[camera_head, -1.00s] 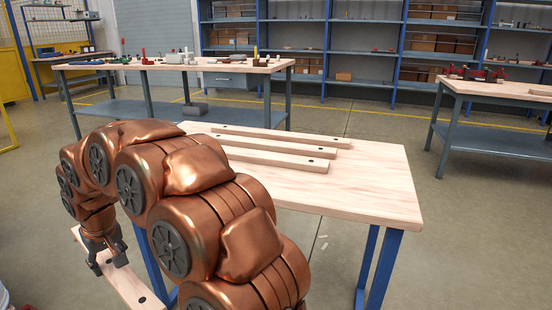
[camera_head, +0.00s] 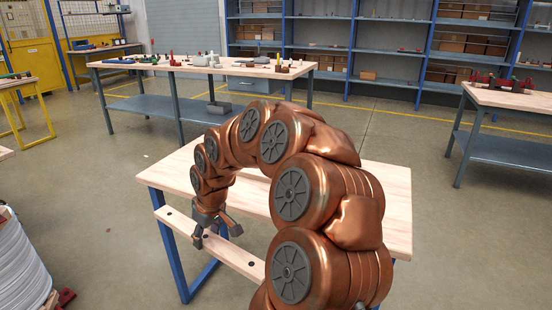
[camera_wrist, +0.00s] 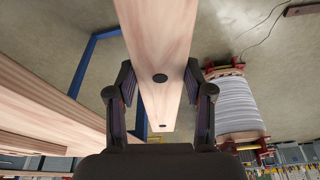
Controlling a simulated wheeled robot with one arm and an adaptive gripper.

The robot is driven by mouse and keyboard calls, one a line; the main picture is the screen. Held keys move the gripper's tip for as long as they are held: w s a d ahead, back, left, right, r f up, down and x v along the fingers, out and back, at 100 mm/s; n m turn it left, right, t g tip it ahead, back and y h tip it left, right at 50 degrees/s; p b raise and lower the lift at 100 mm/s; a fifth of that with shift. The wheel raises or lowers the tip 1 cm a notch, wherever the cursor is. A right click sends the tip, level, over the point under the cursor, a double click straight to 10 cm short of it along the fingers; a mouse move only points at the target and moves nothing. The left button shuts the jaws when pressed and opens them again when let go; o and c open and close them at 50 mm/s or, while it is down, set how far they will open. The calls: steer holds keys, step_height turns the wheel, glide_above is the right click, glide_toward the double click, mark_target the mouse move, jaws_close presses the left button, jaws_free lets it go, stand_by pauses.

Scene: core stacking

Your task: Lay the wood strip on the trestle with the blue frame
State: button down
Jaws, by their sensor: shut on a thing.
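The wood strip (camera_head: 238,257) is a long pale bar with dark holes. My gripper (camera_head: 215,232) is shut on it and holds it tilted across the picture, in front of the table's near left side. In the wrist view the strip (camera_wrist: 158,35) runs away between the two fingers (camera_wrist: 160,105), with a dark hole near them. The blue-framed trestle table (camera_head: 165,174) has a pale wood top and blue legs (camera_head: 179,265). The strip appears apart from the top, beside it. My arm hides much of the table's middle.
A white ribbed reel (camera_head: 20,270) stands at the lower left; it also shows in the wrist view (camera_wrist: 232,105). A yellow-framed stand (camera_head: 42,118) is at the left. Grey-legged benches with items (camera_head: 190,68) (camera_head: 510,98) stand behind. The table's right part is bare.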

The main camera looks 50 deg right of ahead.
steer(key=s+d+r+n+p, duration=0.2)
steer(key=s+d+r+p, duration=0.7)
steer(key=s+r+p, duration=0.3)
steer(key=p, duration=0.3)
glide_above(256, 194)
steer(key=f, duration=0.2)
steer(key=shift+s+f+n+y, duration=0.3)
steer(key=shift+s, duration=0.1)
steer(key=shift+f+p, duration=0.6)
steer(key=shift+f, duration=1.15)
steer(key=shift+d, duration=0.1)
steer(key=shift+f, duration=0.2)
steer(key=shift+c, duration=2.2)
jaws_free()
steer(key=a+b+v, duration=0.1)
steer(key=b+v, duration=0.1)
steer(key=v, duration=1)
steer(key=shift+d+r, duration=0.2)
steer(key=shift+d, duration=0.2)
